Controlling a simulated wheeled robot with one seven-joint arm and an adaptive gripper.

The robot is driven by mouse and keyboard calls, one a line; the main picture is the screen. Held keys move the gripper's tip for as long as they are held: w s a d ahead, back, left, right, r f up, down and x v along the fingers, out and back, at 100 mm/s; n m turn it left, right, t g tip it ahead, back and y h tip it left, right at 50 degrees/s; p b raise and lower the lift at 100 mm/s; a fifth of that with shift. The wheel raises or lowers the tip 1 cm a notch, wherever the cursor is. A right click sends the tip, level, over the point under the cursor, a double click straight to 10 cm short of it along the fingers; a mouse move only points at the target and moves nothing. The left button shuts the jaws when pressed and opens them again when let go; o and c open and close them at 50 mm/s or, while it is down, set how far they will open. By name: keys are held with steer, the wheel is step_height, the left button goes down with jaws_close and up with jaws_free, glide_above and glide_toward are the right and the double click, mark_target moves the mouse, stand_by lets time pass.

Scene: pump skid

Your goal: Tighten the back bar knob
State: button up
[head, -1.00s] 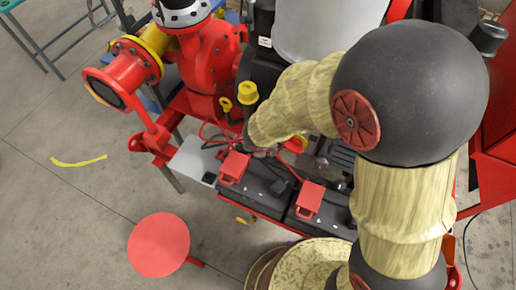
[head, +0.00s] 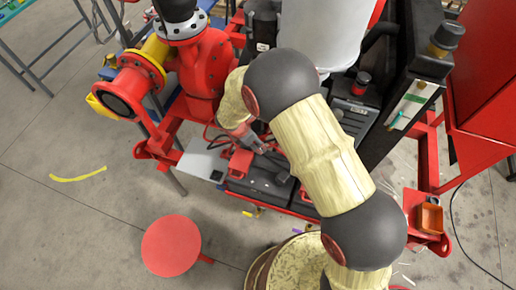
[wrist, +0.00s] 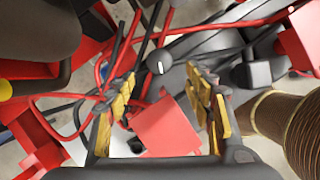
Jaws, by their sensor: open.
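In the wrist view my gripper (wrist: 160,82) is open, with yellow-padded fingers on both sides and nothing held. A dark knob-like part with a white mark (wrist: 157,66) shows between and just beyond the fingertips, apart from them. I cannot tell for sure that it is the back bar knob. A red block (wrist: 165,130) shows below it, between the fingers. In the head view my gripper (head: 262,148) is over the back of the black batteries (head: 262,182), and my arm hides the knob area.
Red and black cables (wrist: 105,75) run close to the left finger. A ribbed brown cylinder (wrist: 292,125) stands right of the gripper. In the head view, red pump pipework (head: 205,70) rises at the back left, and a round red stool (head: 171,245) stands on open floor in front.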

mark_target(260, 148)
steer(key=b+x, duration=0.1)
steer(key=x, duration=0.6)
steer(key=shift+f, duration=0.2)
steer(key=shift+c, duration=0.3)
steer(key=c, duration=1.1)
